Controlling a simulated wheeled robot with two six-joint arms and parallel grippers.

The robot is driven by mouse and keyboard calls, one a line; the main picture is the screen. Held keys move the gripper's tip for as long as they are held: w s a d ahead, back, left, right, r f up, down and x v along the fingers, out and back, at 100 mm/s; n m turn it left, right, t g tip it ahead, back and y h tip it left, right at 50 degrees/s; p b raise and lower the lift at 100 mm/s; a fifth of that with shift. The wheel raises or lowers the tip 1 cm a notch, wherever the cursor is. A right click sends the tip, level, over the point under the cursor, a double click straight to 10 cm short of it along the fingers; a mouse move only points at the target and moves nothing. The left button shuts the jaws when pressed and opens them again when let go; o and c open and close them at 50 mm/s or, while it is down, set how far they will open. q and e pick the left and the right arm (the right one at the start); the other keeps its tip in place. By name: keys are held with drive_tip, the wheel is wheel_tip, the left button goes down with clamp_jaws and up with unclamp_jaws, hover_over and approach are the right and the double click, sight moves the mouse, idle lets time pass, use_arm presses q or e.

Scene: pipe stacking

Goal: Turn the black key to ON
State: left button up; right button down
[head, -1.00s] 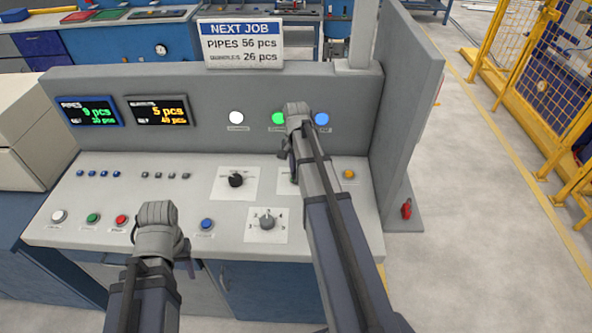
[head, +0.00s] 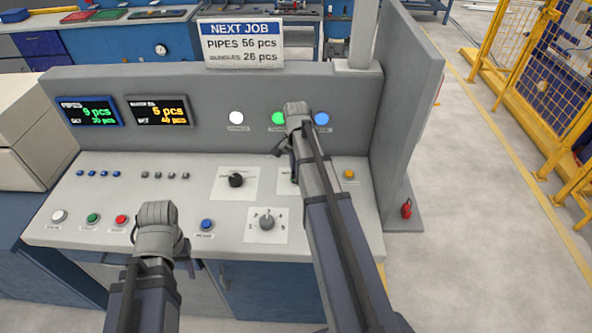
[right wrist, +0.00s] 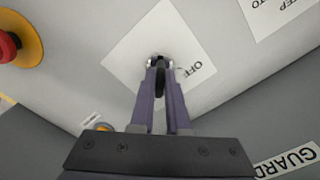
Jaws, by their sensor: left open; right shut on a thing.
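The black key (right wrist: 160,82) stands on a white label plate (right wrist: 125,55) in the right wrist view. The word OFF shows beside it; no ON marking is visible. My right gripper (right wrist: 160,64) is shut on the key, with a finger on each side of it. In the head view my right arm covers the key and most of its plate. My left gripper (head: 157,214) hangs over the front left of the console, apart from the key; its fingers are largely hidden.
The console (head: 150,235) carries a black selector (head: 236,180), a grey numbered dial (head: 267,222), a blue button (head: 207,224) and a yellow button (head: 349,174). A red knob on yellow (right wrist: 12,45) shows in the right wrist view. The back panel (head: 210,95) rises behind.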

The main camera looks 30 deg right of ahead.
drive_tip(key=c, duration=0.9)
unclamp_jaws()
drive_tip(key=shift+r, duration=0.1)
wheel_tip(320, 180, up, 8)
drive_tip(key=p, duration=0.8)
drive_tip(key=shift+f, duration=0.2)
drive_tip(key=s+a+f+n+b, duration=0.1)
drive_tip(key=s+a+n, duration=0.4)
drive_tip(key=a, duration=0.5)
drive_tip(key=s+a+f+n+b, duration=0.1)
drive_tip(key=s+a+n, duration=0.5)
drive_tip(key=a, duration=0.4)
drive_tip(key=s+a+f+n+h+b, duration=0.1)
drive_tip(key=s+a+n, duration=0.4)
drive_tip(key=a+n, duration=0.3)
drive_tip(key=shift+s+a, duration=0.2)
drive_tip(key=shift+a, duration=0.9)
